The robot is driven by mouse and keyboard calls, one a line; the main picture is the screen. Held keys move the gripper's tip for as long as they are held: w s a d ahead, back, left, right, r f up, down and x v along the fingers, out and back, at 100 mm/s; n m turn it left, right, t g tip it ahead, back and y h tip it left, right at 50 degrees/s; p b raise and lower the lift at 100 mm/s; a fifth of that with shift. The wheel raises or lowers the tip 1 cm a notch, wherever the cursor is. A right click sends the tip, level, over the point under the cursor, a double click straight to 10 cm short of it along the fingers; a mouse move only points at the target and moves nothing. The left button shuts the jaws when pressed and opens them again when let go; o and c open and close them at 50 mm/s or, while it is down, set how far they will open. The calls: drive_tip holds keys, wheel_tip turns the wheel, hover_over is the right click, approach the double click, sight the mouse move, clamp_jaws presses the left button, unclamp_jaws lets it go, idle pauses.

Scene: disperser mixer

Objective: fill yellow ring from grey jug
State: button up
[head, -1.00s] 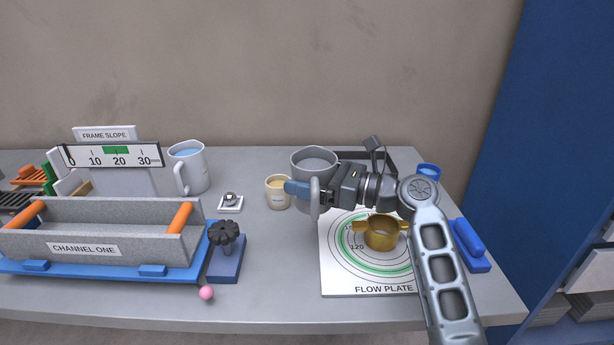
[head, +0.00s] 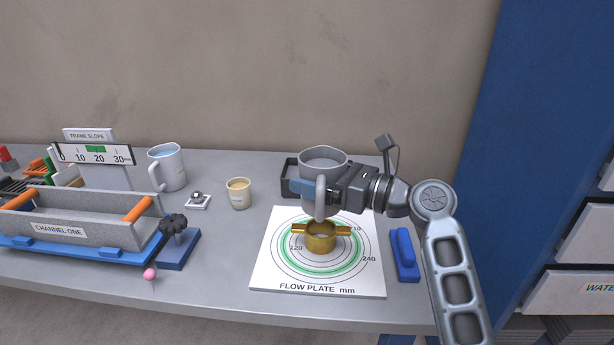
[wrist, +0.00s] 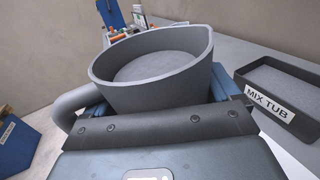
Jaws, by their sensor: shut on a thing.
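The yellow ring (head: 320,238) is a brassy open cylinder with two side tabs. It sits at the middle of the white flow plate (head: 275,270), on printed circles, one of them green. The jug is above and behind the ring. The handle partly covers the ring's far side, and I cannot see what is inside the ring.
The dark mix tub (wrist: 285,90) stands behind the jug. A cream cup (head: 238,194), a blue-filled jug (head: 168,168) and the channel box (head: 75,222) stand to the left. A blue block with a handle (head: 405,256) lies right of the plate.

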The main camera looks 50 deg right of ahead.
sight(303, 202)
drive_tip(key=shift+s+a+f+m+g+p, duration=0.2)
drive_tip(key=shift+f+m+g+p, duration=0.1)
drive_tip(key=shift+m+p, duration=0.35)
drive_tip(key=f+m, duration=0.1)
drive_tip(key=m+g, duration=0.1)
drive_tip(key=f+m+p, duration=0.1)
drive_tip(key=shift+s+a+f+g, duration=0.25)
drive_tip(key=shift+a+f+g, duration=0.05)
drive_tip(key=shift+a+f, duration=0.05)
drive_tip(key=shift+a+f+m+p, duration=0.1)
drive_tip(key=shift+f+m+p, duration=0.15)
drive_tip(key=shift+m+p, duration=0.15)
drive_tip(key=shift+f+m+g+p, duration=0.3)
drive_tip(key=shift+f+p, duration=0.2)
drive_tip(key=shift+p, duration=0.4)
drive_tip(key=shift+f+m+g+y, duration=0.35)
drive_tip(key=shift+f+m, duration=0.3)
drive_tip(key=shift+f, duration=1.15)
drive_tip(key=shift+r+m+g+y, duration=0.1)
drive_tip(key=shift+m+g+y, duration=0.3)
drive_tip(key=shift+m, duration=0.5)
